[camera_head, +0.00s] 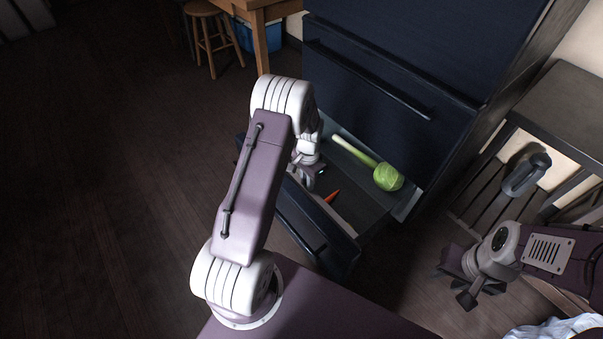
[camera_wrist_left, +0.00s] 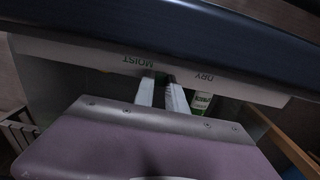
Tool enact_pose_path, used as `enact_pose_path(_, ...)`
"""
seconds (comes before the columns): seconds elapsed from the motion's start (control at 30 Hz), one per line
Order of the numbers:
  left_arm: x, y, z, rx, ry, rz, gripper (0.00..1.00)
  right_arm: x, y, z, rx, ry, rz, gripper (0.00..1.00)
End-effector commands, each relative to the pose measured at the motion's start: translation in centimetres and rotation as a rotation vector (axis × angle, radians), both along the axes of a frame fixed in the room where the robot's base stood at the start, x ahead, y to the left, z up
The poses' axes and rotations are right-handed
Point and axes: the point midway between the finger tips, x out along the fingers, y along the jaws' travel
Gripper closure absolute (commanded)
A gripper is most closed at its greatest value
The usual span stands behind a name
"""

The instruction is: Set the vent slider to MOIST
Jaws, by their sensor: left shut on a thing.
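The open navy drawer (camera_head: 318,236) of the fridge holds a cabbage, a leek and a carrot. In the left wrist view, a pale strip carries an upside-down MOIST label (camera_wrist_left: 138,62) on the left and a DRY label (camera_wrist_left: 204,77) on the right. My left gripper (camera_wrist_left: 160,80) is shut on a small dark vent slider (camera_wrist_left: 161,77) between the labels, closer to MOIST. In the head view my left gripper (camera_head: 308,180) is at the drawer, partly hidden by its arm. My right gripper (camera_head: 458,281) hangs at the right, open and empty.
The cabbage (camera_head: 388,177), leek (camera_head: 352,149) and carrot (camera_head: 331,196) lie inside the drawer. A closed fridge drawer (camera_head: 375,110) is above. A dark slatted rack (camera_head: 570,110) stands right. A stool (camera_head: 208,35) and wooden table (camera_head: 262,35) stand behind. Floor at left is clear.

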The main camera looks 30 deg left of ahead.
Motion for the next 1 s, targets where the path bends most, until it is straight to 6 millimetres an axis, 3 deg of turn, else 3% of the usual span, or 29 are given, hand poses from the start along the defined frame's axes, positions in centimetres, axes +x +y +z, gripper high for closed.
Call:
enact_pose_path(0.1, -0.6, -1.2, 0.2, 0.0, 0.001, -0.003, 1.0, 0.0, 0.0, 0.8, 0.0, 0.0, 0.0, 0.65)
enact_pose_path(0.4, -0.9, -1.6, 0.0, -0.002, 0.006, 0.001, 1.0, 0.0, 0.0, 0.7, 0.0, 0.0, 0.0, 0.65)
enact_pose_path(0.43, -0.9, -1.6, 0.0, -0.003, 0.007, 0.001, 0.78, 0.0, 0.0, 0.7, 0.0, 0.0, 0.0, 0.65)
enact_pose_path(0.5, -0.9, -1.6, -0.1, -0.002, 0.006, 0.0, 0.62, 0.0, 0.0, 0.7, 0.0, 0.0, 0.0, 0.65)
enact_pose_path(0.8, -0.7, -1.5, 0.2, -0.001, 0.001, 0.0, 0.62, 0.0, 0.0, 0.9, 0.0, 0.0, 0.0, 0.65)
enact_pose_path(0.87, -0.7, -1.4, 1.0, 0.0, 0.0, 0.0, 0.62, 0.0, 0.0, 1.4, 0.0, 0.0, 0.0, 0.65)
enact_pose_path(1.0, -0.7, -1.5, 4.4, 0.0, -0.001, 0.0, 0.62, 0.0, 0.0, 3.5, 0.0, 0.0, 0.0, 0.65)
